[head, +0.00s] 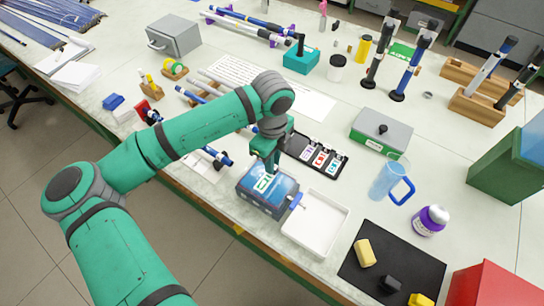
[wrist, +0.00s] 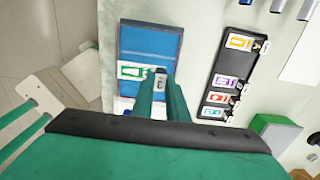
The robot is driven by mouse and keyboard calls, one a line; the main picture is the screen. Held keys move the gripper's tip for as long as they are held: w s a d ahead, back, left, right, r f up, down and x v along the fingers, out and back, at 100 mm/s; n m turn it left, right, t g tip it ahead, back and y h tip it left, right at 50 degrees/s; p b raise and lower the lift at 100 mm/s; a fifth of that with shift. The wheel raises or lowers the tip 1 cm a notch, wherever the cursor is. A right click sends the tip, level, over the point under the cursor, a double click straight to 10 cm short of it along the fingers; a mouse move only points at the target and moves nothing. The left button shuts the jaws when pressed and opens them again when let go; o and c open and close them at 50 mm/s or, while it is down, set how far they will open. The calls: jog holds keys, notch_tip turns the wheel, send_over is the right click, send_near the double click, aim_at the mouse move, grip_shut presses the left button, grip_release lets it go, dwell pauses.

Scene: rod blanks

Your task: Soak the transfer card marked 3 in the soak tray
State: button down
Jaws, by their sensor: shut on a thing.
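My gripper (head: 267,163) is shut on a transfer card (head: 265,183), white with a green print. In the wrist view the card (wrist: 131,72) points left from the fingers, and its tab marked 3 (wrist: 160,80) shows between the fingertips. The soak tray (head: 258,204) is a grey box with blue liquid, directly below the gripper. The card is over the liquid; I cannot tell whether it touches it. Other cards sit in a black rack (head: 293,152) to the right of the gripper, with orange, purple, red and teal prints in the wrist view.
An empty white tray (head: 316,222) stands right of the soak tray, with a blue-handled tool (head: 297,201) between them. A blue jug (head: 385,181), a purple bottle (head: 430,221) and a black mat (head: 370,258) with blocks lie farther right. A green-grey box (head: 381,132) stands behind.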

jog(key=shift+f, duration=1.9)
dwell(3.6)
jog(key=shift+r, duration=3.3)
jog(key=shift+r, duration=0.1)
jog(key=shift+r, duration=1.9)
